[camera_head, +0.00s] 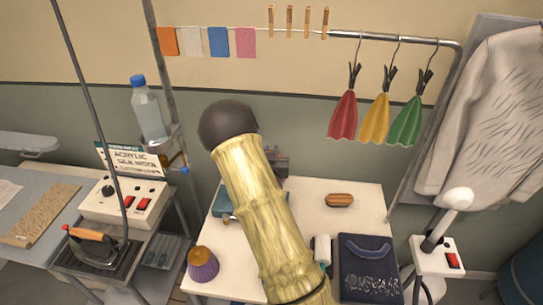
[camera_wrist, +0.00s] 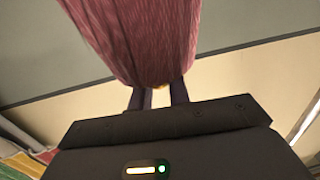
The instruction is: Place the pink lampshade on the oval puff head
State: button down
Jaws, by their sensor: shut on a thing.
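The pink lampshade (camera_wrist: 140,40) fills the upper middle of the wrist view, its pleated cloth tapering toward my gripper (camera_wrist: 158,96). The dark fingers are shut at its narrow end, and its far part is cut off by the frame's top. In the head view my arm covers the middle, and neither the gripper nor the pink lampshade can be made out. The oval puff head (camera_head: 457,198) is white and bare, tilted on a dark joint above a white switch box at the right. It stands apart from my arm.
Red (camera_head: 343,116), yellow (camera_head: 375,119) and green (camera_head: 405,121) shades hang from the rail (camera_head: 385,38). The white table (camera_head: 355,186) bears a brush (camera_head: 340,200), a dark blue bag (camera_head: 368,268) and a purple pleated item (camera_head: 203,265). A white coat (camera_head: 490,120) hangs behind the puff head.

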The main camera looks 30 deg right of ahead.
jog(key=shift+f, duration=1.05)
jog(key=shift+f, duration=0.15)
jog(key=c, duration=1.3)
grip_release()
jog(key=shift+s, duration=0.1)
jog(key=shift+r+b+v, duration=0.2)
jog(key=shift+b+v, duration=1.05)
jog(key=shift+v, duration=4.7)
